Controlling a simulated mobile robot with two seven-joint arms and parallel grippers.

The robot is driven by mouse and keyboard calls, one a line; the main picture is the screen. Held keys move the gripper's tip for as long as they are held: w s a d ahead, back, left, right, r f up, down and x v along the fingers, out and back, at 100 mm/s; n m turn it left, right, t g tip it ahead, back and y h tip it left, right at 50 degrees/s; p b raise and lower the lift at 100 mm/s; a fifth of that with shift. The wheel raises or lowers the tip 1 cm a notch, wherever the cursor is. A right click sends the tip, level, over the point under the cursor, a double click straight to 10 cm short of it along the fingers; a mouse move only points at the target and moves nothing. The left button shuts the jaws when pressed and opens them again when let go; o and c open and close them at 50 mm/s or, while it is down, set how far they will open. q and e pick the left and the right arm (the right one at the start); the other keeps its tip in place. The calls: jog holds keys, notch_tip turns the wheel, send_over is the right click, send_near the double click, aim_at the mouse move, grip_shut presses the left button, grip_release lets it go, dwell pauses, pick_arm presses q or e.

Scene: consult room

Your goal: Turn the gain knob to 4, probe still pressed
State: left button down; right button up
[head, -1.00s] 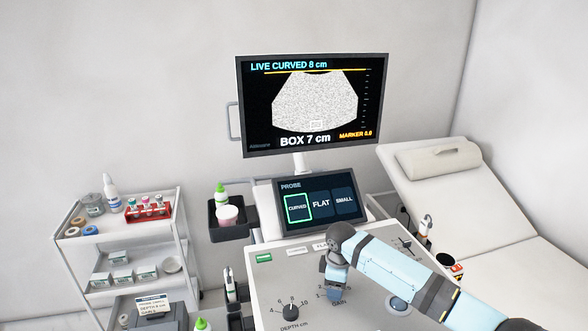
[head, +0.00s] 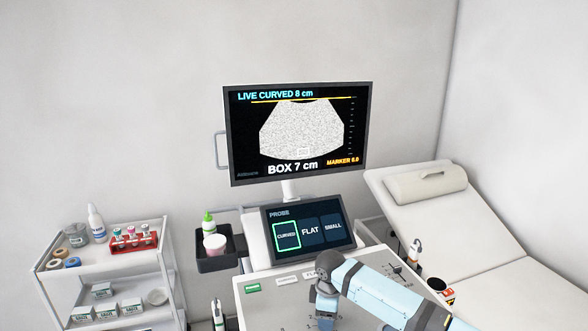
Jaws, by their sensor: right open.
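My right gripper (head: 325,312) points down over the front of the grey console panel (head: 255,305), at the bottom of the head view. It is open, its fingers around or just above the spot of the gain knob. The knob itself is hidden by the gripper and the frame edge, so its setting and any contact cannot be read. The monitor (head: 298,132) shows a grey speckled fan, "LIVE CURVED 8 cm" and "BOX 7 cm". The touch screen (head: 308,232) has CURVED outlined in green. No probe pressed on anything shows. My left gripper is out of view.
A black side tray (head: 215,262) with a green-capped bottle and a pink-white cup is left of the console. A white trolley (head: 105,268) with supplies stands at far left. The cream couch (head: 440,225) is at right. A white-and-orange device (head: 415,248) stands between console and couch.

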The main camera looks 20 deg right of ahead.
dwell(0.4)
notch_tip(320, 180, up, 8)
dwell(0.9)
